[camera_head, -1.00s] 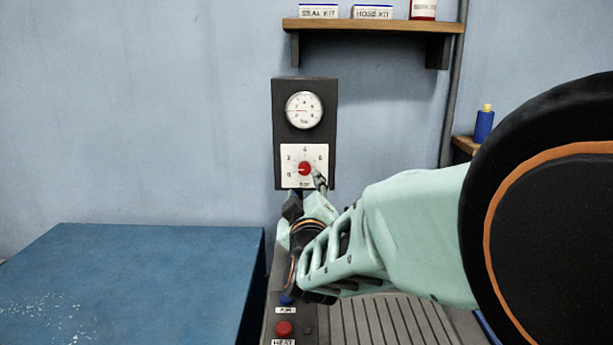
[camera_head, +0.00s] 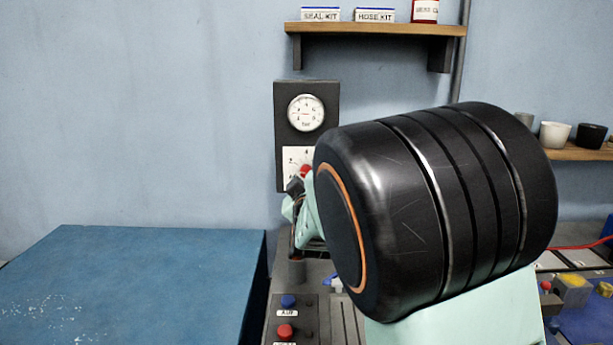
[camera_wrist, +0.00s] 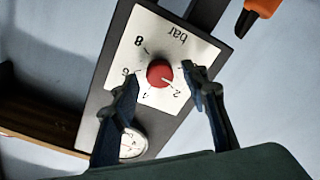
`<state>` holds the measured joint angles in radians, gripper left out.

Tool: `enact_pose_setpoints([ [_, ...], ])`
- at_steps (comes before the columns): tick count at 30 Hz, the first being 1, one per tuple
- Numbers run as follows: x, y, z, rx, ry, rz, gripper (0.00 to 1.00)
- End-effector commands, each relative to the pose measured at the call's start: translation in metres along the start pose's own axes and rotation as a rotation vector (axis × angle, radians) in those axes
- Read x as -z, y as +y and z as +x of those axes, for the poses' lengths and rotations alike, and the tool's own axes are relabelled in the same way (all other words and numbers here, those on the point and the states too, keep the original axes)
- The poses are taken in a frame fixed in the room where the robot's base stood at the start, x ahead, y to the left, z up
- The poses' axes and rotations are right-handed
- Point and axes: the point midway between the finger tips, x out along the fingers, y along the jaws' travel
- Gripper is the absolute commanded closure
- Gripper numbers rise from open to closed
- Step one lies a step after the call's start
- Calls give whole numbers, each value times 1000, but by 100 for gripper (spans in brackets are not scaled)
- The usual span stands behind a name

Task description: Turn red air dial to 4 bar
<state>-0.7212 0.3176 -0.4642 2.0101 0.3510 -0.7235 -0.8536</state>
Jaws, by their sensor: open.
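The red air dial (camera_head: 305,170) sits on a white scale plate (camera_head: 291,156) marked in bar, low on a dark wall panel. My gripper (camera_wrist: 161,74) is open, with one finger on each side of the red dial in the wrist view (camera_wrist: 159,72). I cannot tell whether the fingers touch it. A pale mark on the dial seems to point towards 2. The wrist view shows the plate upside down, and a finger covers the place of the 0. In the head view my arm hides the plate's right part. A round gauge (camera_head: 306,113) is above; its reading is too small.
A blue-topped table (camera_head: 130,285) is at the left. Blue (camera_head: 288,301) and red (camera_head: 285,331) buttons sit below the panel. A wooden shelf (camera_head: 375,29) with boxes hangs above. The left wall is clear.

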Motion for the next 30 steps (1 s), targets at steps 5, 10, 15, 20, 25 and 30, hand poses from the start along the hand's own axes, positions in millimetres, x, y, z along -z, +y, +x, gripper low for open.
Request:
enact_pose_setpoints([
  [5, 0, 0, 0, 0, 0, 0, 71],
  [10, 0, 0, 0, 0, 0, 0, 90],
  [15, 0, 0, 0, 0, 0, 1, 100],
  [20, -1, -1, 0, -1, 0, 19, 100],
  [25, -2, -2, -1, -3, 3, 81, 100],
  [30, -4, -2, 0, -7, 8, 196, 100],
])
